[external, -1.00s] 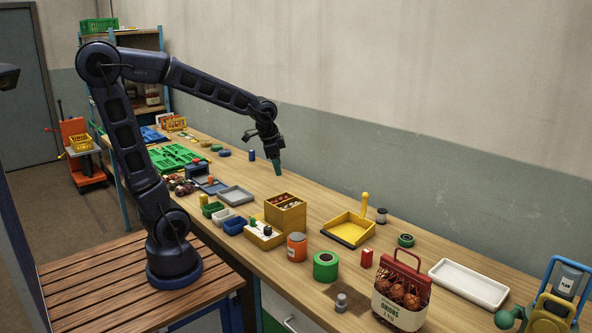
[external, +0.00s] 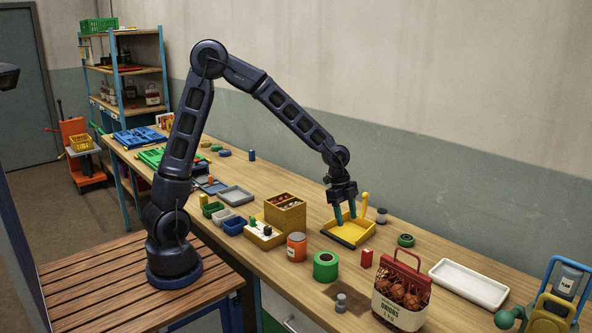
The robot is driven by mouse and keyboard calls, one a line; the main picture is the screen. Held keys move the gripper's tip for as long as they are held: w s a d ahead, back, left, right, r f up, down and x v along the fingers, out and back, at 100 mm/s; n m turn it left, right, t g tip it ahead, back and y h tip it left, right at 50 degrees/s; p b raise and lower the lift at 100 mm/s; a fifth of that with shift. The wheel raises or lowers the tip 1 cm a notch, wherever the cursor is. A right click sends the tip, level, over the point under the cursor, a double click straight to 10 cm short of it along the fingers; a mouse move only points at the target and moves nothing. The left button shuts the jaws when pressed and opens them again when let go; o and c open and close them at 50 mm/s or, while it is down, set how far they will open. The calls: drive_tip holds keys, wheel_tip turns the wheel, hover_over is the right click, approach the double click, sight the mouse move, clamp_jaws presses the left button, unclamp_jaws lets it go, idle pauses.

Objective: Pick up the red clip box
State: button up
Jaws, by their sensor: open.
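The red clip box (external: 366,258) is a small upright red block on the wooden bench. It stands between the green tape roll and the onion sack. My gripper (external: 345,219) hangs over the yellow dustpan, up and to the left of the red box in the picture. Its two teal fingers point down and are apart, with nothing seen between them. The gripper does not touch the red box.
Near the box are a green roll (external: 326,266), an onion sack (external: 401,292) with a red handle, a small green ring (external: 405,240) and a grey-capped piece (external: 341,302). The yellow dustpan (external: 364,238) has an upright handle. A white tray (external: 468,284) lies to the right.

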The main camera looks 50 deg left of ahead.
drive_tip(key=m+g+h, duration=0.1)
drive_tip(key=m, duration=0.1)
approach(369, 263)
drive_tip(key=f, duration=0.3)
drive_tip(key=shift+s+d, duration=0.3)
drive_tip(key=shift+s, duration=0.1)
drive_tip(key=shift+w+d+x, duration=0.1)
drive_tip(key=shift+w+x, duration=0.05)
drive_tip(key=shift+x, duration=1.2)
drive_tip(key=shift+w+d+x, duration=0.1)
drive_tip(key=shift+w+x, duration=0.1)
drive_tip(key=shift+x, duration=1.15)
drive_tip(key=shift+r, duration=0.1)
drive_tip(key=c, duration=1)
